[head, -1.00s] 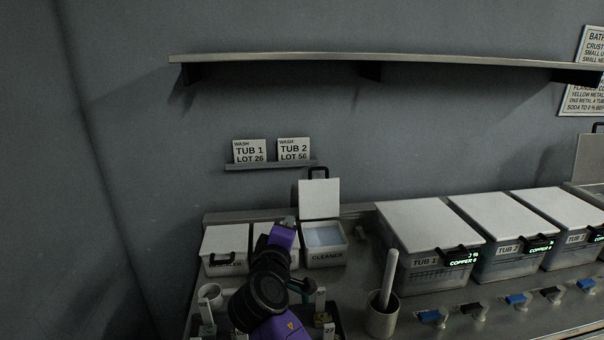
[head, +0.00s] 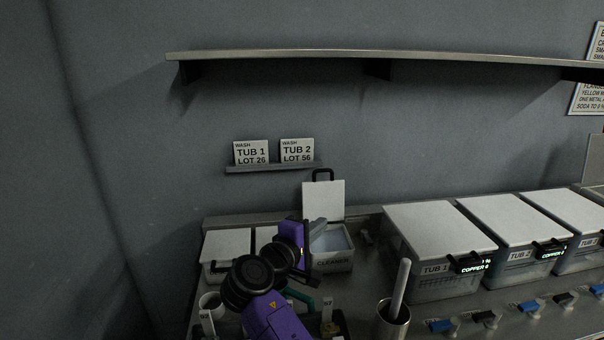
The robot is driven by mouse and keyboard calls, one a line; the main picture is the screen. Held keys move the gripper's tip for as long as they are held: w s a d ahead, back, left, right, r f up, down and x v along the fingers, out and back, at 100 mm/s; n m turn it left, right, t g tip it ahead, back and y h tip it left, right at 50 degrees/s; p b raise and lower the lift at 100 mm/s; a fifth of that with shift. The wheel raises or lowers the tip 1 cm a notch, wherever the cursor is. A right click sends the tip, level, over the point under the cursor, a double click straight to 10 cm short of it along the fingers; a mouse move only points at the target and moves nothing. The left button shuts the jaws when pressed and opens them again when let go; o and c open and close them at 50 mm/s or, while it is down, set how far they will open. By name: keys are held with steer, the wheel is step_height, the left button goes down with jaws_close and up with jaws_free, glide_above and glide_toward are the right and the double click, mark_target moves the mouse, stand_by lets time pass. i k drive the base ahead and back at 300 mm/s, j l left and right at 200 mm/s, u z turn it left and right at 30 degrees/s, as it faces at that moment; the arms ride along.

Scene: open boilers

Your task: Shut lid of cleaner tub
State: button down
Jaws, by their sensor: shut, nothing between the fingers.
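The cleaner tub (head: 331,262) is a small white tub at the back of the counter, its label facing the front. Its white lid (head: 323,200) stands upright at the back of the tub, with a black handle at its top, so the tub is open and pale liquid shows inside. My gripper (head: 318,228) is shut and empty, at the tub's left side and in front of the opening's left part. My purple and black arm comes up from the lower left. It hides part of the tub's left edge. Whether the gripper touches the tub I cannot tell.
Closed lidded tubs (head: 226,247) stand left of the cleaner tub, partly behind my arm. A metal cup with a white rod (head: 394,318) stands in front to the right. Larger lidded tubs (head: 436,238) fill the right. A wall shelf (head: 370,59) runs above two cards (head: 251,152).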

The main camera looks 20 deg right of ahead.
mark_target(326, 199)
steer(key=i, duration=0.85)
